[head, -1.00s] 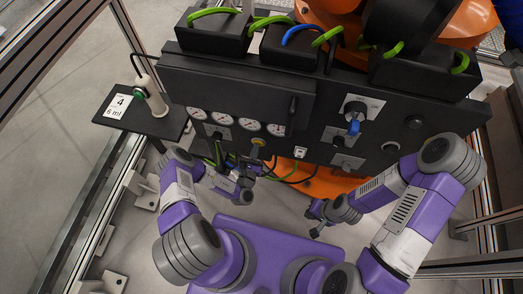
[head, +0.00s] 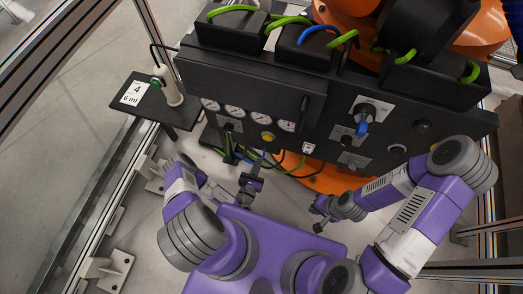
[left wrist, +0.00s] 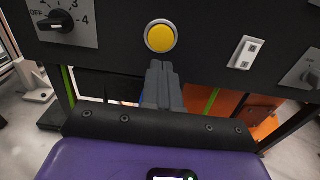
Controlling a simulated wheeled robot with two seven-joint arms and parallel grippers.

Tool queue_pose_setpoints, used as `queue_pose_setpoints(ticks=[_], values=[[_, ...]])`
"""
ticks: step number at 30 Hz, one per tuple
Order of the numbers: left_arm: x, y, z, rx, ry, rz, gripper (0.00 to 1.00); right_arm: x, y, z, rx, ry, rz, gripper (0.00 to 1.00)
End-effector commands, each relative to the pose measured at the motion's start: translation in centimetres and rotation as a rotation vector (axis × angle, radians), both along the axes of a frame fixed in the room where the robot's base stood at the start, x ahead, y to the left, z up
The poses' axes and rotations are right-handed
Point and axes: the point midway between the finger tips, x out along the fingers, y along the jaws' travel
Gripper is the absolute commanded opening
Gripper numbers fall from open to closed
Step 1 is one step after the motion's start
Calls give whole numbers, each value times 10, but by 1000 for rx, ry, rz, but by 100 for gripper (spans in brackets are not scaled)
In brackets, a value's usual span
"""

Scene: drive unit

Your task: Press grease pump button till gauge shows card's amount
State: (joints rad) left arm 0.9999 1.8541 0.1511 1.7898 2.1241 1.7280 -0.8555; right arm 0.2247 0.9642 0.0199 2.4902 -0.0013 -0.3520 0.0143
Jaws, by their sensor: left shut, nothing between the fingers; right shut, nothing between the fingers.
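A white card (head: 132,93) reading "4" and "6 ml" lies on a dark side shelf at the left, beside a pale pump-like cylinder (head: 172,92) with a green-ringed part. Several round white gauges (head: 235,111) sit in a row on the black panel; their needles are too small to read. A yellow button (head: 267,137) is below them; it also shows in the left wrist view (left wrist: 161,38). My left gripper (head: 261,157) is shut and empty, its tips (left wrist: 158,67) just below the yellow button in the picture, seemingly apart from it. My right gripper (head: 318,227) is shut and empty, low in front of the panel.
A rotary selector (left wrist: 57,22) with OFF and numbers up to 4 is left of the yellow button. Cables hang below the panel. Metal frame posts stand at both sides.

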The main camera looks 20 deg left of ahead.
Motion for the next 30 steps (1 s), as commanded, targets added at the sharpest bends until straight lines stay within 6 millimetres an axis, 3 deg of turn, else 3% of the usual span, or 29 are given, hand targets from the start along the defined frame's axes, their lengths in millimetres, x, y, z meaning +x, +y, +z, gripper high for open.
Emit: queue_pose_setpoints(ticks=[3,8,30], values=[[-19,0,0,-2,2,2,0,0,0,5,0,1,0,0],[-31,-1,0,-2,2,2,0,0,0,7,0,1,0,0],[-32,-1,-1,-2,1,1,0,0,0,7,0,1,0,0]])
